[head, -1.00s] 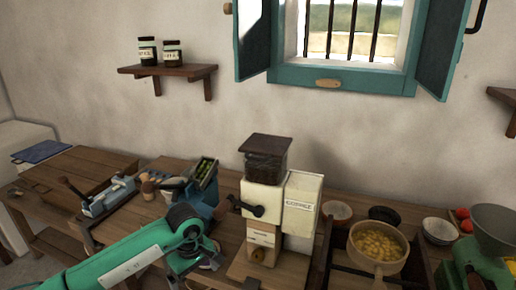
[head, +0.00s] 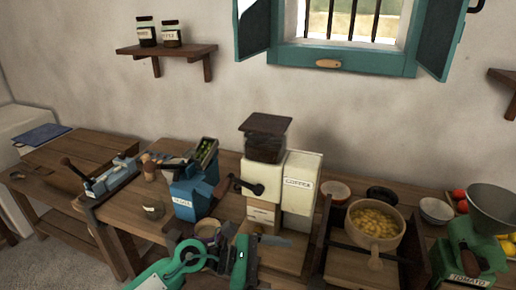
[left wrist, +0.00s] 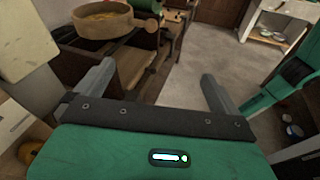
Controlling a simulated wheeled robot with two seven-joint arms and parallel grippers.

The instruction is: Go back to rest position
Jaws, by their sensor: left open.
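My left gripper (head: 268,241) is at the bottom middle of the head view, in front of the coffee machine (head: 299,184), its green arm coming in from the bottom left. One grey finger shows there, pointing right. In the left wrist view the left gripper (left wrist: 155,82) has its two grey fingers wide apart with nothing between them. Beyond the fingers are the floor and the counter's side. I cannot tell whether the gripper touches the machine. My right gripper is not in view.
A pot of yellow food (head: 374,226) stands right of the machine, with a green tomato mill (head: 468,255) farther right. A blue grinder (head: 190,190) stands to the left. Floor (left wrist: 190,80) is open beyond the fingers.

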